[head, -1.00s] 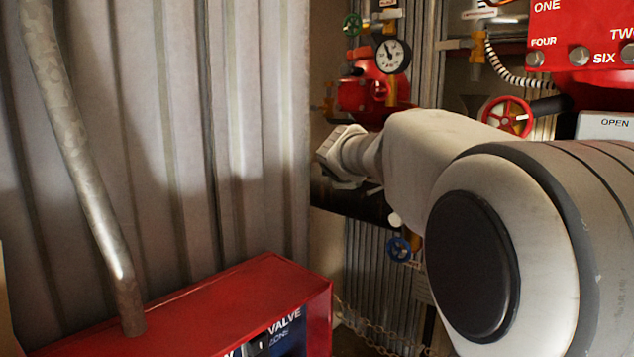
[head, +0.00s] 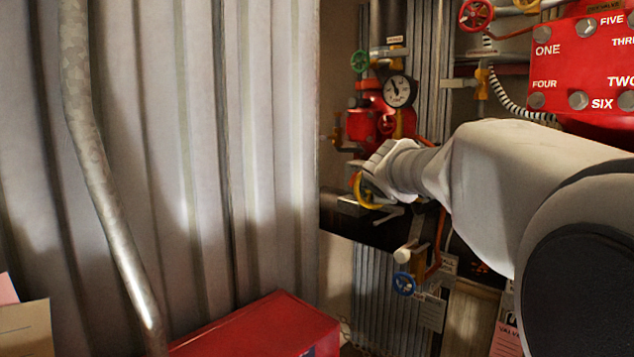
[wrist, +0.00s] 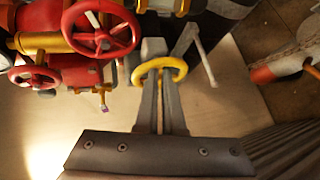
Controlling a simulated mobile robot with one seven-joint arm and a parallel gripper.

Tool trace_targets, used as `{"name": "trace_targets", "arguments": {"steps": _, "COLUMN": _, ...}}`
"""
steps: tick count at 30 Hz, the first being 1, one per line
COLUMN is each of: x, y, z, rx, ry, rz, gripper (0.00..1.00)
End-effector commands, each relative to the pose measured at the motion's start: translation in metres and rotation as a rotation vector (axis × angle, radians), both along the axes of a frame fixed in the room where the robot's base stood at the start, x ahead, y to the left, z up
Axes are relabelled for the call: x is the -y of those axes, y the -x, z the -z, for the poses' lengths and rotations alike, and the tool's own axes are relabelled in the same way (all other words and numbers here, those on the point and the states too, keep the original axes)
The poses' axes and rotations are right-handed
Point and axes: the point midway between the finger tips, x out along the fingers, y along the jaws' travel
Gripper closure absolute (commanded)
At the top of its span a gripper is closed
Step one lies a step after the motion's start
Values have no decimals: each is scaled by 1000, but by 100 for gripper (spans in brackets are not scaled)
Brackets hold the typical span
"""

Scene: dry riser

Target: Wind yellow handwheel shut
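The yellow handwheel (head: 364,197) shows in the head view at the end of my arm, partly hidden by my gripper (head: 378,180). In the wrist view the yellow handwheel (wrist: 179,66) is a ring straight ahead of my gripper (wrist: 160,78). The two long fingers lie close together, with a narrow gap, and their tips reach the ring's near rim and opening. I cannot tell whether they grip the rim or only overlap it.
Red handwheels (wrist: 101,28) and red pipework stand left of the yellow wheel. A grey lever (wrist: 204,57) is just right of it. In the head view, a blue handwheel (head: 403,284) hangs below, a gauge (head: 398,91) is above, and a red box (head: 262,333) stands in front.

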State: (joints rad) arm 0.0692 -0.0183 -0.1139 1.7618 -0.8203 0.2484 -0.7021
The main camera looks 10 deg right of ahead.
Motion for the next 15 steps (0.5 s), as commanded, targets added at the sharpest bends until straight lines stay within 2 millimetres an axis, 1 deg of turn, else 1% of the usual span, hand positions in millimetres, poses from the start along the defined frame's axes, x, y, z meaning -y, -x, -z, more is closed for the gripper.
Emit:
{"name": "trace_targets", "arguments": {"steps": 1, "x": 1, "y": 0, "z": 20, "rx": -11, "ry": -2, "rz": 1, "gripper": 100}}
{"name": "trace_targets", "arguments": {"steps": 6, "x": -6, "y": -8, "z": 40, "rx": -15, "ry": -3, "rz": -4, "gripper": 100}}
{"name": "trace_targets", "arguments": {"steps": 9, "x": -13, "y": -17, "z": 47, "rx": -12, "ry": -2, "rz": -10, "gripper": 100}}
{"name": "trace_targets", "arguments": {"steps": 12, "x": -17, "y": -24, "z": 47, "rx": -12, "ry": -3, "rz": -7, "gripper": 100}}
{"name": "trace_targets", "arguments": {"steps": 15, "x": -20, "y": -29, "z": 43, "rx": -10, "ry": -2, "rz": -5, "gripper": 100}}
